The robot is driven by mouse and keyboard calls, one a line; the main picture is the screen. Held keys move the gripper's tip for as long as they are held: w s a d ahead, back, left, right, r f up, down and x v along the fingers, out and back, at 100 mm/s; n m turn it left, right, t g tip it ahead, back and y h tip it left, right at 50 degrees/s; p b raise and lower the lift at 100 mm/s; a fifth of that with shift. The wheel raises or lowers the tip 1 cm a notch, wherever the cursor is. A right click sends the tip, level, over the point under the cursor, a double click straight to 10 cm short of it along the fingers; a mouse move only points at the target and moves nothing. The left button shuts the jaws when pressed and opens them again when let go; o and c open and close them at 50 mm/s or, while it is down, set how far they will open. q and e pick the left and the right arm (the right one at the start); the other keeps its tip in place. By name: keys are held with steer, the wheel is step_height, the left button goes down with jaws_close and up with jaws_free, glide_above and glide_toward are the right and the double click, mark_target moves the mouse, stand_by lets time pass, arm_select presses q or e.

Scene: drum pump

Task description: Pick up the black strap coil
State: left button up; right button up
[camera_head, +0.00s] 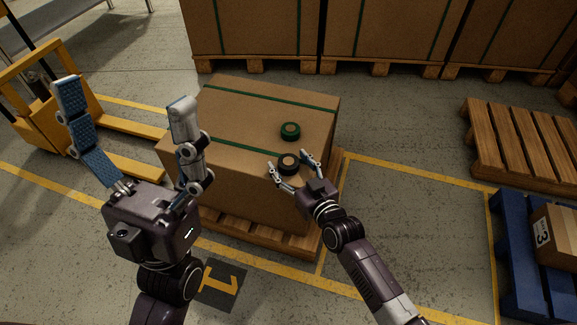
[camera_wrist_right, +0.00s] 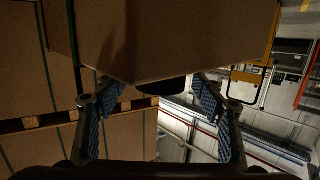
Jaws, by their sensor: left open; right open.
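In the right wrist view, a dark shape that looks like the coil (camera_wrist_right: 163,87) shows between the open fingers (camera_wrist_right: 162,88), beside the box. My left gripper (camera_head: 127,95) is open wide and empty, left of the box and closer to the camera.
The box stands on a wooden pallet (camera_head: 305,246). A yellow pallet truck (camera_head: 45,115) is at left. Large strapped boxes line the back. An empty pallet (camera_head: 525,140) and a blue pallet (camera_head: 515,245) are at right.

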steer(key=shift+w+a, duration=0.15)
steer(key=shift+w, duration=0.15)
steer(key=c, duration=1.3)
